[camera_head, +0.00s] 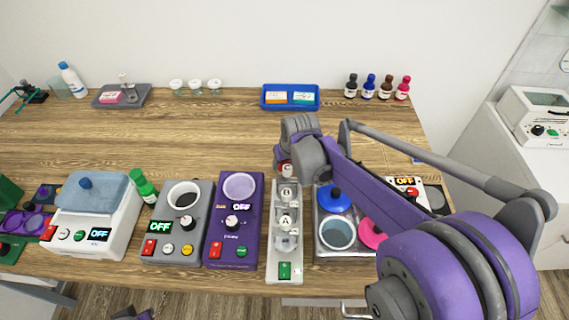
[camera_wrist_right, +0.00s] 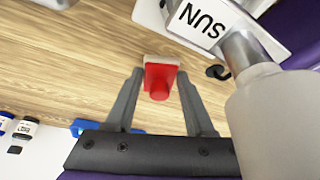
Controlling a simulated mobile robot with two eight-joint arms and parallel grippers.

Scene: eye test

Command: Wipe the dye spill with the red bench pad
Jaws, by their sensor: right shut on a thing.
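The red bench pad (camera_wrist_right: 160,79) has a red body and handle and a pale sole. It sits between the fingertips of my right gripper (camera_wrist_right: 160,88) in the right wrist view. In the head view my right gripper (camera_head: 284,158) is at the middle of the bench, behind the white switch strip, with a little red showing below it. The gripper is shut on the pad. I cannot tell whether the sole touches the wood. I cannot make out the dye spill in either view. A dark and purple part at the bottom edge of the head view may be my left gripper (camera_head: 130,313).
Several devices line the front edge, among them a purple unit (camera_head: 234,245) and the white strip (camera_head: 285,272). A tray with a blue lid (camera_head: 334,198) lies right of the strip. A blue tray (camera_head: 290,106) and bottles (camera_head: 368,86) stand behind. The bench's left middle is clear.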

